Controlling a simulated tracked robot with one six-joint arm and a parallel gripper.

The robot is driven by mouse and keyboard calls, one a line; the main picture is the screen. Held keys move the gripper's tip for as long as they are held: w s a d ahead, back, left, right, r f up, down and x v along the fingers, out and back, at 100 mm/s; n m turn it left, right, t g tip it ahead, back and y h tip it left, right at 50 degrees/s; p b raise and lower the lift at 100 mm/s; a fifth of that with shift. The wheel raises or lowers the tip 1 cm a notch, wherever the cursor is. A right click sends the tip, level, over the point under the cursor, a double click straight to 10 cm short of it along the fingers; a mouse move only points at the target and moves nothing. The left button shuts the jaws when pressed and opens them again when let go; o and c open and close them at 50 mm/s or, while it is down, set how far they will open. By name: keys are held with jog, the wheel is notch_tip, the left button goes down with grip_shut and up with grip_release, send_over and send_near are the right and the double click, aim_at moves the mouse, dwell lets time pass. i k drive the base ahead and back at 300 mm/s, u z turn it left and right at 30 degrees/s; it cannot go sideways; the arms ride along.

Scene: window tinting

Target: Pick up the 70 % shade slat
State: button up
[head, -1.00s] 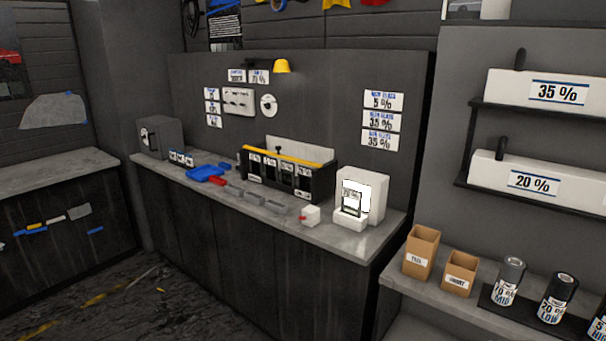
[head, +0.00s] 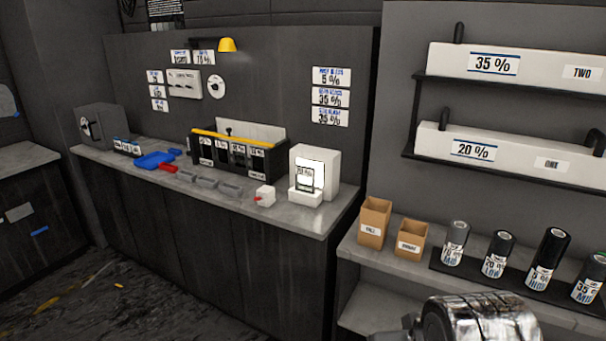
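A black rack with a yellow top bar (head: 235,138) stands on the long grey counter, with several white-labelled pieces in its slots. Their labels are too small to read, so I cannot tell which is the 70 % shade slat. A white box with a lit panel (head: 329,166) stands to the right of the rack. A small labelled plate (head: 305,178) stands in front of the panel; its number is unclear. My gripper is not in view; only a metallic part of my arm shows at the bottom right.
Grey blocks (head: 207,182), a blue tray (head: 154,160) and a small white block with red (head: 265,196) lie on the counter (head: 300,218). Cardboard boxes (head: 374,222) and labelled rolls (head: 498,252) stand on the right shelf. The floor at left is open.

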aim_at(304, 175)
jog(key=u, duration=0.35)
jog(key=i, duration=0.95)
jog(key=u, duration=0.75)
jog(key=i, duration=1.1)
jog(key=u, duration=0.15)
